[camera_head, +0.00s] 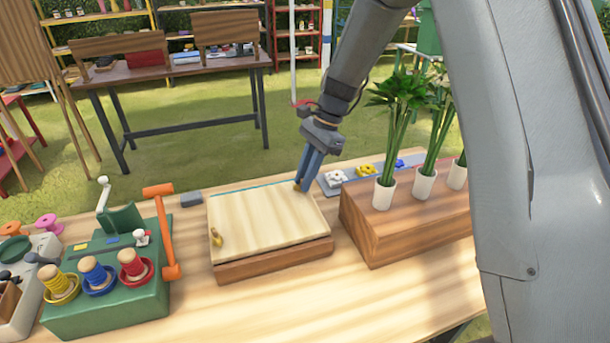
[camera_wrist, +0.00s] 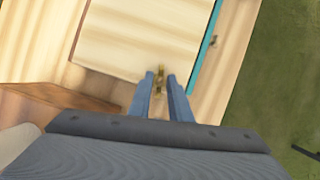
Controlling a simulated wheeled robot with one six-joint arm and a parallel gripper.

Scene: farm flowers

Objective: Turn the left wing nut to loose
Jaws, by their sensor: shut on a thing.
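A pale wooden flower press (camera_head: 265,218) with a darker base lies on the table. One brass wing nut (camera_head: 217,238) stands at its near left corner in the head view, away from my gripper. My gripper (camera_head: 300,184) points down at the far right corner of the press. Its blue fingers are shut on a second brass wing nut (camera_wrist: 159,72), which shows between the fingertips in the wrist view. Part of that nut is hidden by the fingers.
Left of the press are a green spool stand (camera_head: 112,305) and an orange hammer-like tool (camera_head: 165,230). On the right, a wooden block (camera_head: 385,240) carries white pots with green stems, close to my arm. The table front is clear.

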